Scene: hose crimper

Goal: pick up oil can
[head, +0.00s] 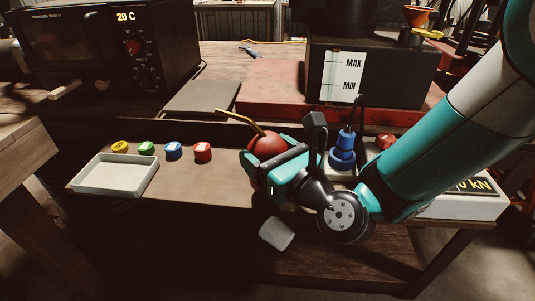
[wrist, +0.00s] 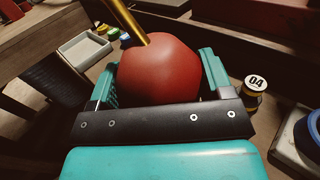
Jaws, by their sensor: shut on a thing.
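The oil can has a round red body (head: 268,146) and a thin brass spout (head: 240,122) that points up and to the left in the head view. My teal gripper (head: 262,160) is shut on the can, seen from behind and partly hiding it. In the wrist view the red can (wrist: 160,72) sits between the two teal fingers (wrist: 160,85), one on each side of it. The spout (wrist: 128,20) rises toward the upper left there. The can's underside is hidden, so I cannot tell whether it touches the table.
A white tray (head: 115,175) and several small coloured caps (head: 173,151) stand left on the bench. A blue item (head: 342,152) stands close to the right of my gripper. A black-and-yellow item marked 04 (wrist: 254,92) is right of the fingers.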

